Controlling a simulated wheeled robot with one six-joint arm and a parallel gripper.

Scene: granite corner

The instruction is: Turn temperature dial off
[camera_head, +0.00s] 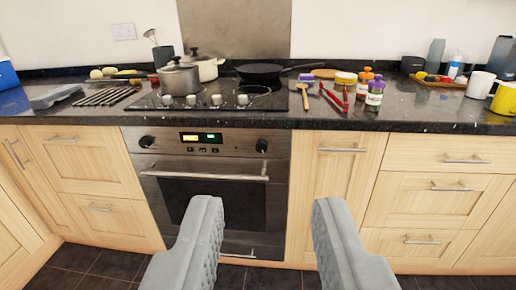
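The built-in oven (212,200) stands below the dark counter, with a steel control panel (205,138) above its door. A black dial (147,142) is at the panel's left end and another black dial (262,146) at its right end. A small lit display (201,137) and a few buttons sit between them. Which dial sets temperature cannot be told, nor can the dial markings be read. My gripper (265,208) is open and empty in front of the oven, its two grey fingers wide apart, lower in the picture than the dials and apart from them.
A horizontal handle (204,177) runs across the oven door below the panel. The hob (222,95) above holds pots and a pan (260,73), with knobs along its front. Wooden cabinets (415,200) flank the oven. The dark tiled floor (110,265) shows bare at lower left.

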